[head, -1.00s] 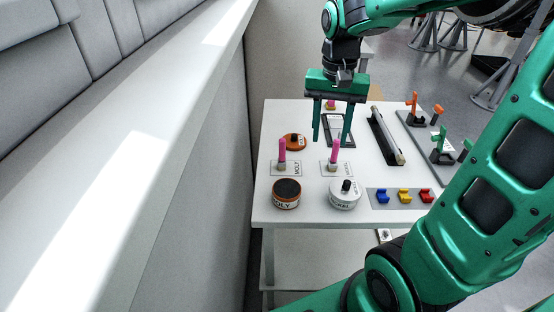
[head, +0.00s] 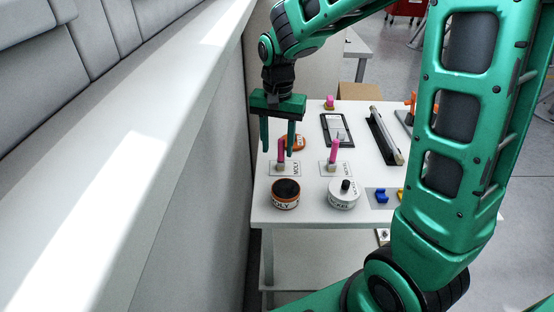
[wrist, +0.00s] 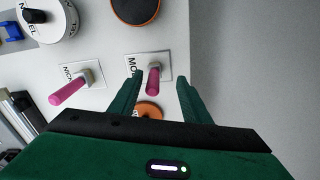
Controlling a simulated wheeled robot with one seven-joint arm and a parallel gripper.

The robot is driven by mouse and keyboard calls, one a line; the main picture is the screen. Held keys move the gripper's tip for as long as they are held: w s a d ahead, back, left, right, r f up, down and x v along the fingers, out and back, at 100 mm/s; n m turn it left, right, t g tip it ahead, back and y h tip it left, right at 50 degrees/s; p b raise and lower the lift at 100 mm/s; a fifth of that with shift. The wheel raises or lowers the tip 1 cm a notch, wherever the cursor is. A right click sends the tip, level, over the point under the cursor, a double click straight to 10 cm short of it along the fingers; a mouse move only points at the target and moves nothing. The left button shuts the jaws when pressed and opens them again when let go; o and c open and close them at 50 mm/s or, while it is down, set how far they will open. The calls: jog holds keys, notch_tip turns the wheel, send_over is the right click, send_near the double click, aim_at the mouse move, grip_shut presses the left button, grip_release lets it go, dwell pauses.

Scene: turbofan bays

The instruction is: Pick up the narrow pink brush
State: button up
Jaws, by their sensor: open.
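Two pink-handled brushes stand upright on the white table, each on a labelled card. The left brush (head: 281,152), on the MOLY card, also shows in the wrist view (wrist: 154,80). The right brush (head: 334,150), on the NICKEL card, shows in the wrist view (wrist: 68,92) left of the fingers. I cannot tell clearly which is narrower. My gripper (head: 278,153) is open, pointing down, above and around the left brush's position in the head view. In the wrist view, the left brush appears between the fingertips (wrist: 158,78). Nothing is held.
A dark-topped MOLY jar (head: 286,190) and a white NICKEL jar (head: 344,195) stand in front of the brushes. An orange lid (head: 298,143) lies behind the left brush. A black tray (head: 338,128) and a long bar (head: 386,135) lie farther right. A grey wall runs along the left.

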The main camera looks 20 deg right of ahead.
aim_at(280, 160)
jog(key=f, duration=0.3)
jog(key=shift+s+d+f, duration=0.15)
jog(key=shift+d+f, duration=0.15)
jog(key=shift+d, duration=0.05)
jog(key=shift+f, duration=0.6)
jog(key=shift+c, duration=0.3)
grip_shut()
